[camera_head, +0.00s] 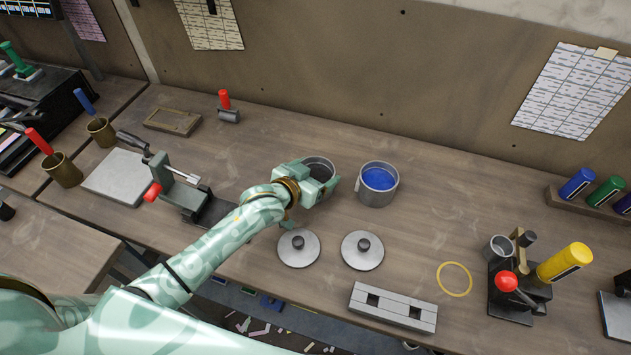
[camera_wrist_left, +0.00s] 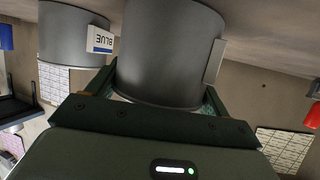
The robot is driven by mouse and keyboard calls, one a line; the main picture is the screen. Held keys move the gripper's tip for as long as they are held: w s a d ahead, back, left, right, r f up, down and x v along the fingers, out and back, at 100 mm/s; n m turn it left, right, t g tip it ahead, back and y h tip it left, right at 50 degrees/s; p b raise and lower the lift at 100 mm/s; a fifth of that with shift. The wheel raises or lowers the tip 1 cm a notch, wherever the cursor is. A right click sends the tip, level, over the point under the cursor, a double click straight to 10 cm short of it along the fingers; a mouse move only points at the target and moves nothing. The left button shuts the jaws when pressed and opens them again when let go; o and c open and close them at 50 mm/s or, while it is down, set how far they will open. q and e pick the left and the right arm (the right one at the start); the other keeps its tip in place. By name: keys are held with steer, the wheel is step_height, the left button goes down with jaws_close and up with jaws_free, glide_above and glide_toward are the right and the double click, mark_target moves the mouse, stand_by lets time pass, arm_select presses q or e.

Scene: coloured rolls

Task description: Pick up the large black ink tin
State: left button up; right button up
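The large black ink tin (camera_head: 320,166) is a grey metal can with dark ink inside, left of the blue ink tin (camera_head: 378,181). My left gripper (camera_head: 313,184) is at the black tin with a finger on either side. The gripper and wrist hide much of the can's front in the head view. In the left wrist view the can (camera_wrist_left: 168,50) stands between the fingers, close to both; I cannot tell whether they press on it. The blue tin with its label (camera_wrist_left: 72,35) is beside it. My right gripper is not in view.
Two round lids (camera_head: 298,253) (camera_head: 362,257) with dark knobs lie in front of the tins. A grey slotted block (camera_head: 393,308) and a yellow ring (camera_head: 455,265) lie front right. A clamp device (camera_head: 180,190) stands left. The table behind the tins is clear.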

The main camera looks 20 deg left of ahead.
arm_select(q)
steer(key=shift+c, duration=1.2)
steer(key=shift+r, duration=0.1)
